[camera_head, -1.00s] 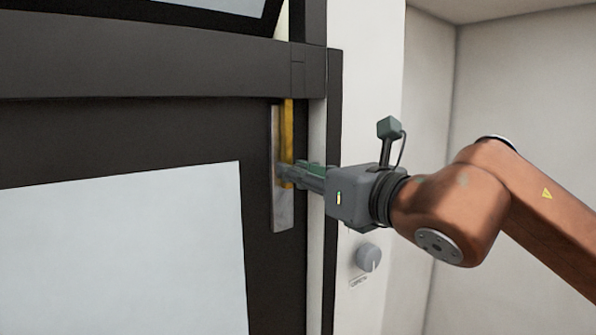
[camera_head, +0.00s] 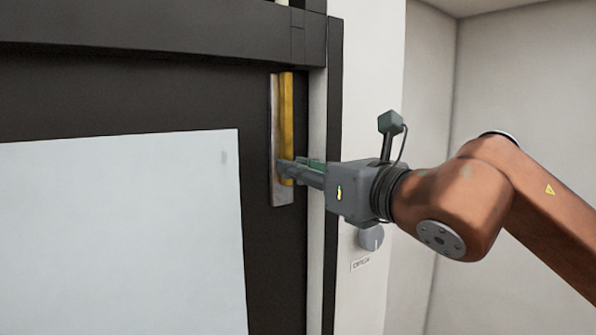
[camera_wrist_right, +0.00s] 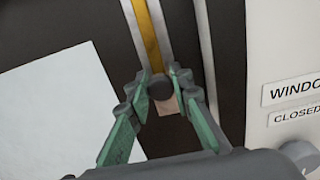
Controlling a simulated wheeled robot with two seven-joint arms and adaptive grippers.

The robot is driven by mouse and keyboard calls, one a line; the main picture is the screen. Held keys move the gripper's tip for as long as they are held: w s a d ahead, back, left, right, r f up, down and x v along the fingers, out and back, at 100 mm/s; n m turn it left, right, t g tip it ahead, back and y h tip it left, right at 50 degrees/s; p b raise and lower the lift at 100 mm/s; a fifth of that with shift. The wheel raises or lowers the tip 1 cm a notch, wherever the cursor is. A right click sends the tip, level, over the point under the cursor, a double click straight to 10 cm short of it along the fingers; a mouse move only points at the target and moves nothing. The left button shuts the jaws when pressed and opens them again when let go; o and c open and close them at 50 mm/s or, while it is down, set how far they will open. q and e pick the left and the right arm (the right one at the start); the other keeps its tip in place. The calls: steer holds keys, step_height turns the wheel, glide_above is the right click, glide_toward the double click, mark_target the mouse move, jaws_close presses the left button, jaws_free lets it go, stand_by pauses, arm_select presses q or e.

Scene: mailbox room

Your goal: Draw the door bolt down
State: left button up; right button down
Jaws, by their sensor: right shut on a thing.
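The door bolt is a yellow bar (camera_head: 286,120) on a long upright grey plate (camera_head: 275,130), fixed to the dark door (camera_head: 262,250) near its right edge. The bar's top is about level with the plate's top. My right gripper (camera_head: 286,172) reaches in from the right at the bar's lower end. In the right wrist view its green-padded fingers close around a dark round knob (camera_wrist_right: 160,86) below the yellow strip (camera_wrist_right: 143,35). The fingers partly hide the knob and the lower plate. My left gripper is not in view.
A pale panel (camera_head: 120,230) fills much of the door. A white post (camera_head: 365,90) stands right of the door, with a round grey dial (camera_head: 372,238) and a small label (camera_head: 361,265) below my right gripper. The wrist view shows a "CLOSED" label (camera_wrist_right: 296,114).

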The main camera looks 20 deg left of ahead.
steer(key=shift+a+f, duration=0.1)
steer(key=shift+f, duration=0.3)
steer(key=c, duration=2.1)
jaws_free()
steer(key=o, duration=0.3)
steer(key=shift+r, duration=0.1)
steer(key=shift+o, duration=0.3)
steer(key=shift+r, duration=0.1)
steer(key=shift+d, duration=0.2)
steer(key=v, duration=1.2)
steer(key=shift+a, duration=0.1)
